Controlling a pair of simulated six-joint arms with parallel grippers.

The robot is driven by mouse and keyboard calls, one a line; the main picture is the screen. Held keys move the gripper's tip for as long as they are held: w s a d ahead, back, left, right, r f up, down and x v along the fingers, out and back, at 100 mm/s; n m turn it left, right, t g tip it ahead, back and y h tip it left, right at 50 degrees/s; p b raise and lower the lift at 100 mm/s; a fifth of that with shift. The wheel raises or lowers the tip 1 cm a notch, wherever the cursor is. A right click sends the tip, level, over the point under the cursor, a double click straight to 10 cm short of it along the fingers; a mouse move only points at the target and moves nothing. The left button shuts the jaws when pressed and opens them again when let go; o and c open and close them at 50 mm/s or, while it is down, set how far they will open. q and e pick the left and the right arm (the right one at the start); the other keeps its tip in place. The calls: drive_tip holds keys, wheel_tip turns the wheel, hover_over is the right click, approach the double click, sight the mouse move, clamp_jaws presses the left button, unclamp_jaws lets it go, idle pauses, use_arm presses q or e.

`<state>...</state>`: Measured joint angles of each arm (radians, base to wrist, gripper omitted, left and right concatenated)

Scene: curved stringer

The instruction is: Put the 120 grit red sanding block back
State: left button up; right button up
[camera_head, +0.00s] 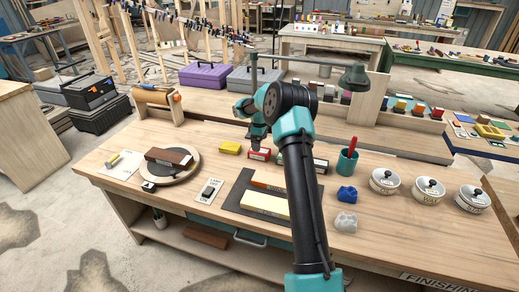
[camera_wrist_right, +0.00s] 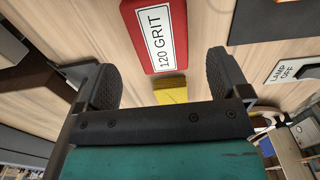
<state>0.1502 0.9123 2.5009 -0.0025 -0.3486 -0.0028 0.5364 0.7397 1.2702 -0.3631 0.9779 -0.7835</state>
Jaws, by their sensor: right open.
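The red sanding block (camera_head: 259,155), labelled 120 GRIT, lies flat on the workbench just in front of my right gripper (camera_head: 257,142). In the right wrist view the block (camera_wrist_right: 154,32) lies ahead of my open right gripper (camera_wrist_right: 163,82), with its white label up. The two black fingers are spread wide and apart from the block, with nothing held. A yellow block (camera_wrist_right: 170,90) shows beneath and between them; it also sits left of the red block in the head view (camera_head: 230,147). My left gripper is not in view.
A dark block (camera_head: 320,164) and a teal cup (camera_head: 347,162) stand right of my arm. A dark mat (camera_head: 233,200) with wooden pieces lies in front. A round board (camera_head: 183,171) is at left, and lidded white tins (camera_head: 385,181) at right. A lamp (camera_head: 354,77) overhangs the back.

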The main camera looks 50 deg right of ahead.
wheel_tip(320, 180, up, 6)
drive_tip(key=shift+a, duration=0.1)
idle(0.8)
